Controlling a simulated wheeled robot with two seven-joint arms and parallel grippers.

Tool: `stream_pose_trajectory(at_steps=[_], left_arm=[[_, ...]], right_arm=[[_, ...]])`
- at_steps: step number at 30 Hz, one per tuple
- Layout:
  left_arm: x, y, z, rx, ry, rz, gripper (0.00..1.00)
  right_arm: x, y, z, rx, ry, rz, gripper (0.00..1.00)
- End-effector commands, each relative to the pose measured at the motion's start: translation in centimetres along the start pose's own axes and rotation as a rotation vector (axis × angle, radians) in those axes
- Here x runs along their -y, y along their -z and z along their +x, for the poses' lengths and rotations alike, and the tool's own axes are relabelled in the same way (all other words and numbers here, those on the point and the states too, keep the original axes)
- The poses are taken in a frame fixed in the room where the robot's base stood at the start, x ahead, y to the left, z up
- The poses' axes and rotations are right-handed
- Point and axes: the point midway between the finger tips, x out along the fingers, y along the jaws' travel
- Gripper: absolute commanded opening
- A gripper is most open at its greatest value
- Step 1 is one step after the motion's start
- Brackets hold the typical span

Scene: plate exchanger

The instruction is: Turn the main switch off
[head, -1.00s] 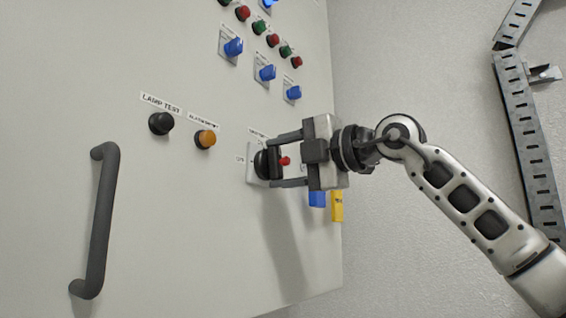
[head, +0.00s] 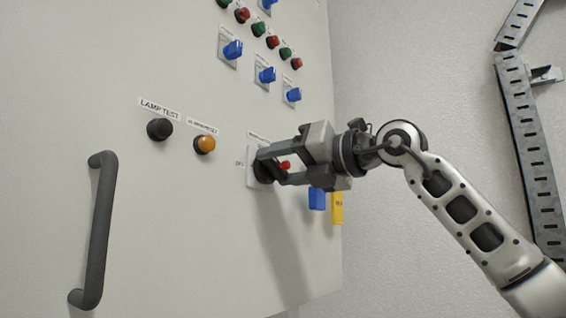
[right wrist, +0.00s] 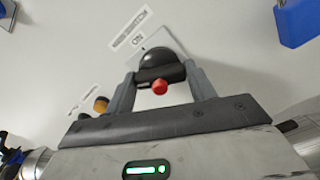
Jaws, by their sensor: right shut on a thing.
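The main switch (head: 262,171) is a black rotary knob on a pale plate, on the cabinet front. In the right wrist view the main switch (right wrist: 161,68) shows a black dome and a handle bar with a red tip, and an "ON" mark on its plate beyond it. My right gripper (head: 268,166) is shut on the switch handle, one finger on each side; the right wrist view shows the same fingers (right wrist: 160,88). In the head view the fingers and gripper body are tilted and hide part of the knob. My left gripper is not in view.
The cabinet door (head: 190,250) carries a black lamp test button (head: 160,129), an amber button (head: 204,144) and a dark handle (head: 98,230). Blue selectors (head: 232,50) and red and green buttons sit above.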

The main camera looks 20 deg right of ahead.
Motion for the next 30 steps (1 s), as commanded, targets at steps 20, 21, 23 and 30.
stream_pose_trajectory(at_steps=[20, 21, 23, 30], left_arm=[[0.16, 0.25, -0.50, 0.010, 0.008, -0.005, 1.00], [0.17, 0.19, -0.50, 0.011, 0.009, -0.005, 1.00], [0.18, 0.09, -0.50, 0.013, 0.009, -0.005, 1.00], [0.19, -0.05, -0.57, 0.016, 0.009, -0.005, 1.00]], right_arm=[[0.11, 0.20, 0.08, -0.008, 0.002, -0.453, 0.32], [0.11, 0.21, 0.08, -0.008, 0.001, -0.463, 0.32], [0.12, 0.22, 0.08, -0.008, 0.002, -0.477, 0.32], [0.13, 0.26, 0.09, -0.008, 0.002, -0.498, 0.32]])
